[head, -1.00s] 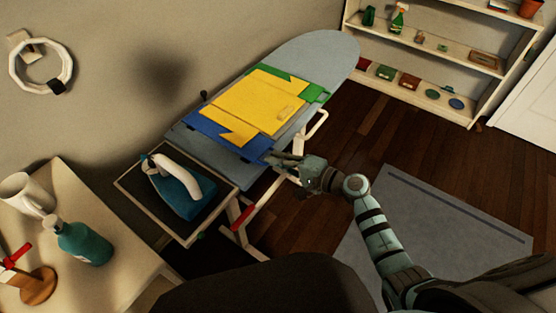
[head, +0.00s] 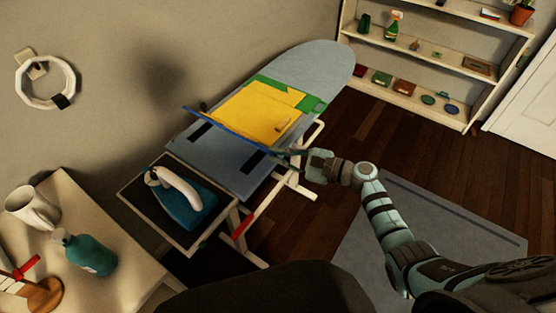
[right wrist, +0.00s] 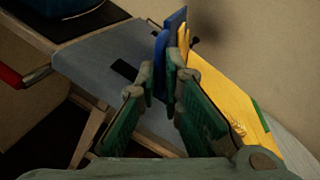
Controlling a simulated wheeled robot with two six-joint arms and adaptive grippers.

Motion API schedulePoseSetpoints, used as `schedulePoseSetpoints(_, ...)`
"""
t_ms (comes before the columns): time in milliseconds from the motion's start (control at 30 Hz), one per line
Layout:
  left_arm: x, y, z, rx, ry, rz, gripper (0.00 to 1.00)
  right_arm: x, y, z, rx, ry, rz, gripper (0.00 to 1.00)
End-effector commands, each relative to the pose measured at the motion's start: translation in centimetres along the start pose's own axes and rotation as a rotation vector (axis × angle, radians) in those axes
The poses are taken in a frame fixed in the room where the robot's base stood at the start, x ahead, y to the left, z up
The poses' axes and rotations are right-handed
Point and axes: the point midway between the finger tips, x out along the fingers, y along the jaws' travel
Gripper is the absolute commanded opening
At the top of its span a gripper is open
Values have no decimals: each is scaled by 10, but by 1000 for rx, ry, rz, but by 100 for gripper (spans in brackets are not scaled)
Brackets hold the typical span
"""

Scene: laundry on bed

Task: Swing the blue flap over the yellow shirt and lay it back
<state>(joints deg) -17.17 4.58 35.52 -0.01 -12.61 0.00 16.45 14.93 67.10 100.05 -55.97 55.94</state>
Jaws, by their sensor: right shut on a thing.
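The blue flap (head: 235,129) stands up nearly edge-on across the near end of the yellow shirt (head: 258,115), showing as a thin line in the head view. My right gripper (head: 298,154) is shut on the right end of the blue flap. In the right wrist view the blue flap (right wrist: 162,62) rises between the fingertips (right wrist: 161,82), with the yellow shirt (right wrist: 225,95) to its right. The shirt lies flat over a green panel (head: 316,104) on the ironing board (head: 325,62). My left gripper is out of view.
An iron (head: 187,198) rests on the tray (head: 143,216) at the board's near end. Dark strips (head: 253,163) show on the bare board. A side table (head: 115,275) holds a mug (head: 32,208) and teal bottle (head: 90,254). A shelf (head: 420,105) stands at the back right.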

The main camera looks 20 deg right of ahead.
Motion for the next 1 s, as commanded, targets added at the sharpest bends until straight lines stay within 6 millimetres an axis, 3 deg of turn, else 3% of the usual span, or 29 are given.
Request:
schedulePoseSetpoints(467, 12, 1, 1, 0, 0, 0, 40, -6, -28, -2, 437, -103, -3, 0)
schedulePoseSetpoints(1000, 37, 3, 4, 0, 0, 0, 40, -11, -53, -17, 909, -211, -3, 0)
